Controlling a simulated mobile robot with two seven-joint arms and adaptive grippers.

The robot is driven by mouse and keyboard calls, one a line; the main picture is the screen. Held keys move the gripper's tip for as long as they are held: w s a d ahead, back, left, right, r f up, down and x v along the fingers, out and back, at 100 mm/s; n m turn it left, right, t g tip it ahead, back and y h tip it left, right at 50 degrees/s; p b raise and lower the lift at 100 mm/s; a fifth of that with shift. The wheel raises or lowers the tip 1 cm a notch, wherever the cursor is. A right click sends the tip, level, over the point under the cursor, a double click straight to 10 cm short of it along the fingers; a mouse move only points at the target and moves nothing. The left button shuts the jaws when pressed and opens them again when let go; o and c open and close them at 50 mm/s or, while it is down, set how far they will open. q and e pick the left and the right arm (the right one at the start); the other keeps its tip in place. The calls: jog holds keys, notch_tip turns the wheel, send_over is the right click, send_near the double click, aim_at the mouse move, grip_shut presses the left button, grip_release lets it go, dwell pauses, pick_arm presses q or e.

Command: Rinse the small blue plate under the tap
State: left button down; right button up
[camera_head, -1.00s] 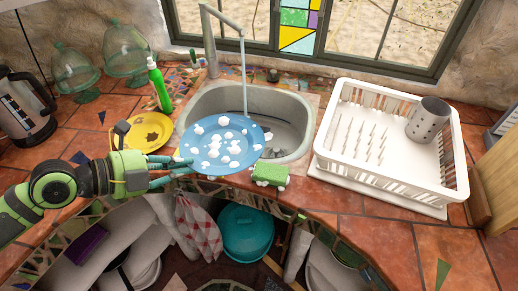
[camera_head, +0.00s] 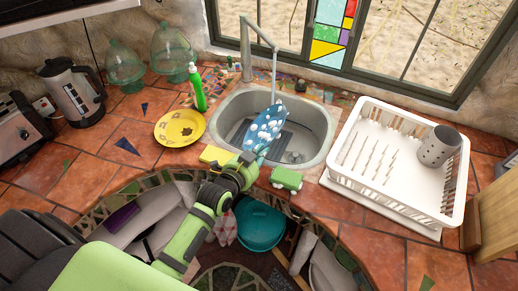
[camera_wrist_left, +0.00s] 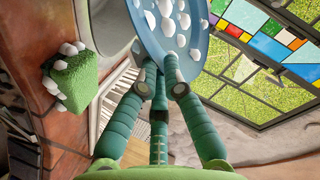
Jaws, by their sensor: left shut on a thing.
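The small blue plate (camera_head: 265,131) is tilted steeply over the sink (camera_head: 315,118), with white foam blobs on its face. My left gripper (camera_head: 254,156) is shut on the plate's near rim. The left wrist view shows the fingers (camera_wrist_left: 160,85) closed on the plate's edge (camera_wrist_left: 165,42), foam still on it. The tap (camera_head: 246,50) stands behind the sink, and a thin stream of water (camera_head: 274,78) falls from its spout to the plate's upper end. Whether it runs over the face I cannot tell. My right gripper is not in view.
A green sponge (camera_head: 286,178) with foam lies at the sink's front edge. A yellow block (camera_head: 216,155) and a stained yellow plate (camera_head: 180,128) lie left of the sink. A green bottle (camera_head: 197,88) stands behind them. A white dish rack (camera_head: 385,205) holds a grey cup (camera_head: 438,147).

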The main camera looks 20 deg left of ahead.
aim_at(264, 137)
pick_arm(q)
jog(key=w+f+b, duration=0.1)
jog(key=w+b, duration=0.1)
jog(key=w+a+f+b, duration=0.1)
jog(key=w+b, duration=0.1)
jog(key=w+f+b, duration=0.1)
jog(key=w+b, duration=0.1)
jog(key=shift+w+a, duration=0.3)
jog(key=shift+a, duration=0.05)
jog(key=shift+w+a+b, duration=0.1)
jog(key=shift+w+b, duration=0.2)
jog(key=shift+w, duration=0.2)
jog(key=w+a+b, duration=0.1)
jog(key=w+b, duration=0.1)
jog(key=w, duration=0.1)
jog(key=w+b, duration=0.3)
jog(key=w, duration=0.1)
jog(key=w+a+b, duration=0.1)
jog(key=w+b, duration=0.1)
jog(key=w, duration=0.2)
jog(key=shift+a+f, duration=0.15)
jog(key=shift+a, duration=0.2)
jog(key=shift+w+a+b, duration=0.1)
jog(key=shift+w+b, duration=0.3)
jog(key=shift+w, duration=0.05)
jog(key=shift+r, duration=0.2)
jog(key=shift+d, duration=0.2)
